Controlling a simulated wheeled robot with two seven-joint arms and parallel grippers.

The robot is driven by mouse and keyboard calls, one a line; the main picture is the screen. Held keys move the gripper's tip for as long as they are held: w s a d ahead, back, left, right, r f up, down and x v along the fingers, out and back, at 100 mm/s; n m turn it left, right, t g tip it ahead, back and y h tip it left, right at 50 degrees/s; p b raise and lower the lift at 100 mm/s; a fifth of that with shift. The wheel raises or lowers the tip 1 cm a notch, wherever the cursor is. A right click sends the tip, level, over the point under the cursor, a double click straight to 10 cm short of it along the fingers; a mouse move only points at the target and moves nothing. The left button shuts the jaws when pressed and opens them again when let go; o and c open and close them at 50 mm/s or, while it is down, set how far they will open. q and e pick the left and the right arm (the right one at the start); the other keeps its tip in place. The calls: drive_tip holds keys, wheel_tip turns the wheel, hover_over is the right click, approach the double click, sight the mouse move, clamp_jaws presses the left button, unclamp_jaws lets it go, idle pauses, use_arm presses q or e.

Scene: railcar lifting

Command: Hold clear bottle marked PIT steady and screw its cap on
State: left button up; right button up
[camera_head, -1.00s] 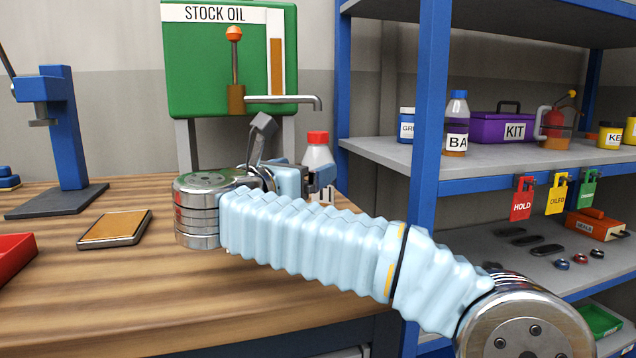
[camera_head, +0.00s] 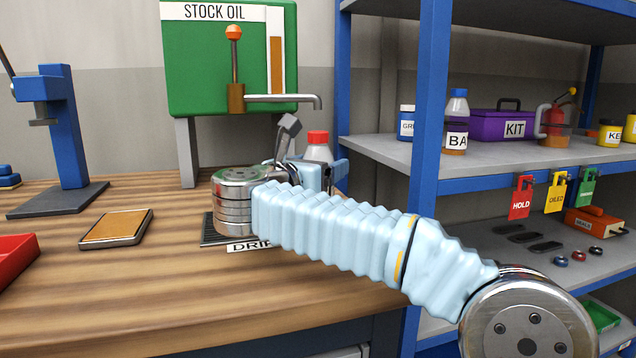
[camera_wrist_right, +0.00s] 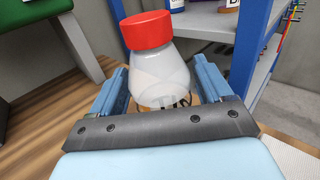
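A clear bottle (camera_head: 318,154) with a red cap (camera_head: 318,137) on its top stands upright at the right end of the bench, in front of the green tank's right side. In the right wrist view the bottle (camera_wrist_right: 165,72) fills the middle, its red cap (camera_wrist_right: 147,30) seated on the neck and part of a dark label showing low down. My right gripper (camera_wrist_right: 163,88) is open, with one blue finger on each side of the bottle. Whether either finger touches it is unclear. My wrist hides the bottle's lower part in the head view. My left gripper is out of view.
A green STOCK OIL tank (camera_head: 215,60) with a spout stands behind. A drip mat (camera_head: 212,232) lies partly under my right wrist. A blue press (camera_head: 65,130), a tan pad (camera_head: 116,228) and a red tray (camera_head: 14,258) are at left. A blue-post shelf (camera_head: 428,130) stands close at right.

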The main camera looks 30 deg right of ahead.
sight(312, 151)
drive_tip(key=c, duration=0.9)
drive_tip(key=shift+r, duration=0.15)
drive_tip(key=shift+r, duration=0.2)
wheel_tip(312, 151, up, 2)
drive_tip(key=shift+r+p, duration=0.2)
drive_tip(key=shift+p, duration=0.1)
drive_tip(key=s+r, duration=0.3)
drive_tip(key=s, duration=0.1)
drive_tip(key=s+r, duration=0.3)
drive_tip(key=s, duration=0.2)
drive_tip(key=s+a+r+b, duration=0.1)
drive_tip(key=s+r, duration=0.3)
drive_tip(key=s, duration=0.1)
drive_tip(key=shift+a, duration=0.1)
